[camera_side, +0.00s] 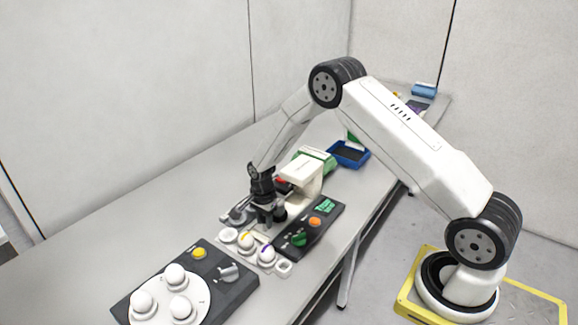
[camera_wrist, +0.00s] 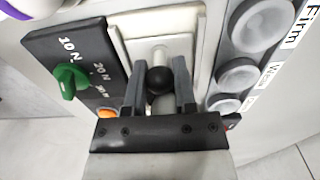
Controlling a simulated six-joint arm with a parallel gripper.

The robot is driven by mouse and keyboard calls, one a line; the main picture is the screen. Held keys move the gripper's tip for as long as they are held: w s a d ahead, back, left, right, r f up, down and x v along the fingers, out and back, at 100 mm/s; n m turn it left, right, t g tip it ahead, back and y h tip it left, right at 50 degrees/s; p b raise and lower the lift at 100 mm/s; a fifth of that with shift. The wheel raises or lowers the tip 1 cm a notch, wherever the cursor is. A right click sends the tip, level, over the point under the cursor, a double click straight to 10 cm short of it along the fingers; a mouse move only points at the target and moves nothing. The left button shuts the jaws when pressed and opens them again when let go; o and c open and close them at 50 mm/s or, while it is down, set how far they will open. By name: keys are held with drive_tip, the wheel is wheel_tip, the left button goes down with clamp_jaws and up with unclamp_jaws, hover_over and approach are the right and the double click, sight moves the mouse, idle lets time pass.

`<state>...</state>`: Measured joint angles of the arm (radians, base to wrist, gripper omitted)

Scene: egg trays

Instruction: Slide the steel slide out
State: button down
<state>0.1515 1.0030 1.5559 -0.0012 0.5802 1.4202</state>
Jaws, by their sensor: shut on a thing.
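My gripper (camera_side: 266,212) points down beside the cream press (camera_side: 303,172), behind the egg holders. In the wrist view my gripper (camera_wrist: 159,84) has a finger on each side of a black ball knob (camera_wrist: 160,80) and is shut on it. A pale rod and a pale framed plate (camera_wrist: 122,28) lie beyond and under the knob. The plate looks like part of the slide, but the fingers and knob hide some of it, and I cannot tell how far out it is. In the side view my gripper hides most of this spot.
A dark control panel (camera_side: 313,232) with green and orange knobs stands close on one side, and grey cups (camera_wrist: 263,22) on the other. White eggs with coloured bands (camera_side: 245,240) sit in front. A turntable of eggs (camera_side: 168,298) is nearer the camera. A blue tray (camera_side: 366,160) lies behind.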

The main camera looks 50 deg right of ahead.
drive_tip(key=shift+a, duration=0.25)
drive_tip(key=shift+c, duration=2.3)
unclamp_jaws()
drive_tip(key=shift+r, duration=0.1)
drive_tip(key=shift+r, duration=2.95)
wheel_tip(320, 180, up, 8)
